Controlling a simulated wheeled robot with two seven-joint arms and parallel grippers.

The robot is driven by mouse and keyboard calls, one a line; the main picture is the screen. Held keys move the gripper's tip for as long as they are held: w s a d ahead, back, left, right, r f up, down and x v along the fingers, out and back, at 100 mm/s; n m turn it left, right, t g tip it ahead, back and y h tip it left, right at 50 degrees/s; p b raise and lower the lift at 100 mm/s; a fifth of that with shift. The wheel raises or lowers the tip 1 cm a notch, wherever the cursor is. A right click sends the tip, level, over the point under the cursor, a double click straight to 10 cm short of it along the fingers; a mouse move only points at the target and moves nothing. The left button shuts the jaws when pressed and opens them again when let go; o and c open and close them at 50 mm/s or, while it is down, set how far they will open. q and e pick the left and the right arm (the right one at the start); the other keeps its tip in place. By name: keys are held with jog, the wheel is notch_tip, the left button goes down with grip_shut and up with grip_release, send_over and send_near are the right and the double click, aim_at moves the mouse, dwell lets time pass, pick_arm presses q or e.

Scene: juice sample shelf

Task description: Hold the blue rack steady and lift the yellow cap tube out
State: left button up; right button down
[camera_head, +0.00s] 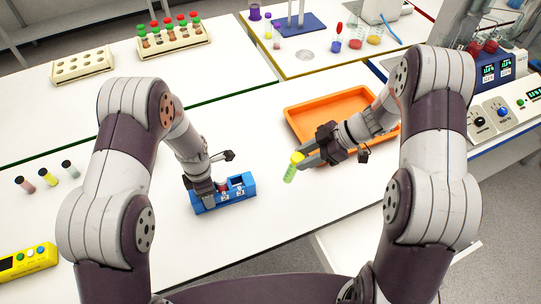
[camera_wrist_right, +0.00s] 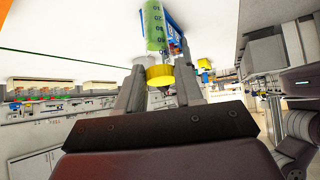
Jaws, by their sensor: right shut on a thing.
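The yellow cap tube (camera_head: 291,170) has a yellow cap and green contents. My right gripper (camera_head: 302,160) is shut on it near the cap and holds it tilted in the air, right of the rack and clear of it. In the right wrist view the tube (camera_wrist_right: 154,28) and its yellow cap (camera_wrist_right: 160,75) show between the fingers. The blue rack (camera_head: 238,195) stands on the white table, with a red-topped item (camera_head: 223,186) in it. My left gripper (camera_head: 205,189) is down at the rack's left part; its fingertips are partly hidden, so its grip is unclear.
An orange tray (camera_head: 296,128) lies behind my right gripper. Wooden racks (camera_head: 82,66) stand at the back. The white table between the rack and tray is clear.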

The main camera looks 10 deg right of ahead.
pick_arm(q)
jog(key=shift+a, duration=0.15)
pick_arm(e)
jog(key=d+r+h, duration=0.2)
jog(key=d+h, duration=0.1)
jog(key=d, duration=0.4)
jog(key=shift+s+d, duration=0.2)
jog(key=shift+s, duration=0.2)
pick_arm(q)
jog(key=o, duration=1.2)
jog(key=shift+o, duration=0.2)
